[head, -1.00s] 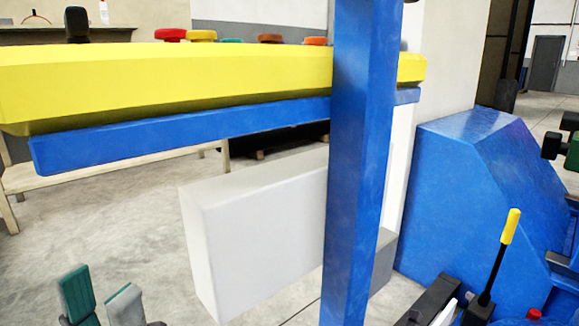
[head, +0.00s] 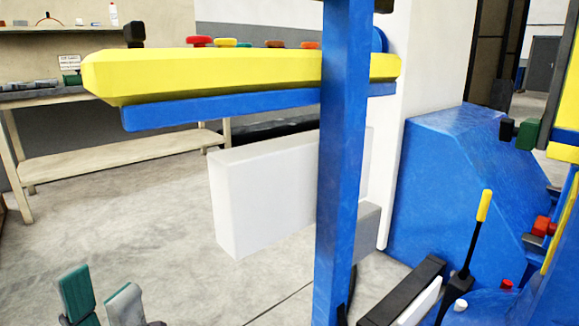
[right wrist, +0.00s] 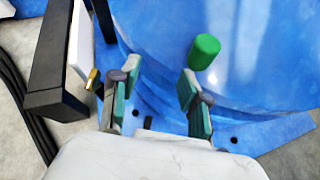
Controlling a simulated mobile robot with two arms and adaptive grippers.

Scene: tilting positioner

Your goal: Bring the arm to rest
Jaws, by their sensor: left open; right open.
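My left gripper (head: 101,292) shows at the bottom left of the head view, with two teal-padded fingers apart and nothing between them. It is over the grey floor, clear of the machine. My right gripper (right wrist: 156,92) shows in the right wrist view, open and empty. A green cylindrical knob (right wrist: 204,52) is just beyond its fingertips, in front of a blue curved surface; I cannot tell the exact gap. A black lever with a yellow grip (head: 482,206) stands at the lower right of the head view, tilted slightly.
A blue post (head: 343,170) stands in front of a long yellow beam (head: 220,72) with coloured knobs on top. A white block (head: 265,195) is below the beam. A blue housing (head: 450,185) is at right, a wooden bench (head: 120,160) at left. Floor at lower left is clear.

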